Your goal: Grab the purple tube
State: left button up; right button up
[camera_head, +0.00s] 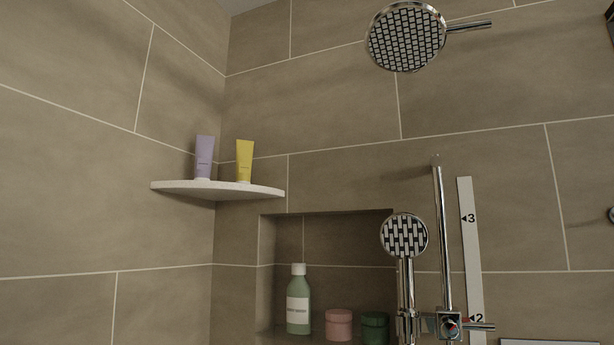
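The purple tube (204,157) stands upright on its cap on a pale corner shelf (216,191), towards the shelf's left side. A yellow tube (244,161) stands upright to its right, with a gap between the two. Neither of my grippers shows in the head view, so nothing is seen touching the purple tube.
Below right, a wall niche (335,238) holds a green bottle with a white cap (298,300), a pink jar (338,324) and a dark green jar (375,327). A hand shower (404,238), its rail (442,230) and an overhead shower (405,37) stick out at right.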

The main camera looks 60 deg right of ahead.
aim_at(205, 146)
jog(key=z, duration=0.85)
jog(key=i, duration=0.5)
